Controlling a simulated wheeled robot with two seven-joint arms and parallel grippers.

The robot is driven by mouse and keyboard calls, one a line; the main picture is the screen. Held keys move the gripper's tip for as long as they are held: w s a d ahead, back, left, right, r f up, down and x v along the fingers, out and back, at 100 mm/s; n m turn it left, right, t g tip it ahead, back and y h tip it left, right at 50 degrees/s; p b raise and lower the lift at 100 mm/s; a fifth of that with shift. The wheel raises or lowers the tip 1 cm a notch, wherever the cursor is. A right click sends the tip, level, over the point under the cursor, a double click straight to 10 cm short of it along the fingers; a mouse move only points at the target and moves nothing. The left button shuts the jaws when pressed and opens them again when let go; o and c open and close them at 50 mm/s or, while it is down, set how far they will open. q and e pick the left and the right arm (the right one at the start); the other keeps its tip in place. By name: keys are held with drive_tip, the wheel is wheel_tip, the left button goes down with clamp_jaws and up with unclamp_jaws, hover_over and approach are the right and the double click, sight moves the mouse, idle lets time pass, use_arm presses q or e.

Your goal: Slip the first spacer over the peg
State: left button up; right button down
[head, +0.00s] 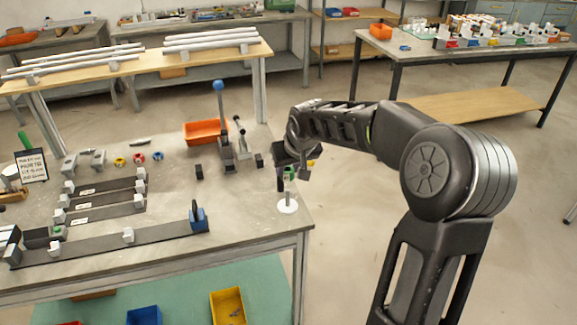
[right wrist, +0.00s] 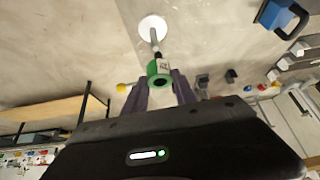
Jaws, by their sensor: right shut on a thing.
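My right gripper (head: 284,176) is over the front right corner of the bench and points down. It is shut on a green spacer (right wrist: 160,73), a short ring held between the dark fingertips in the right wrist view. The spacer shows only as a small green patch in the head view (head: 290,172). The peg is a thin upright pin (right wrist: 154,38) on a round white base (head: 288,206), directly below the gripper. In the wrist view the peg lines up with the spacer. I cannot tell whether its tip is inside the ring. My left gripper is not in view.
Yellow (head: 119,162), red (head: 139,158) and blue (head: 158,156) rings lie on the bench. A lever device (head: 224,140) and an orange bin (head: 205,132) stand behind. A long rail (head: 105,242) with a blue end block (head: 198,219) lies to the left.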

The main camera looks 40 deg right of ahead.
sight(288, 193)
drive_tip(key=shift+f+b, duration=0.75)
drive_tip(key=shift+f, duration=0.7)
wheel_tip(288, 193, down, 4)
drive_tip(key=b, duration=0.3)
drive_tip(key=shift+r, duration=0.2)
drive_tip(key=c, duration=0.9)
unclamp_jaws()
drive_tip(key=b+v, duration=0.1)
drive_tip(key=v, duration=0.6)
drive_tip(key=shift+s+a+r, duration=0.1)
drive_tip(key=shift+s+r, duration=0.05)
drive_tip(key=shift+r, duration=0.2)
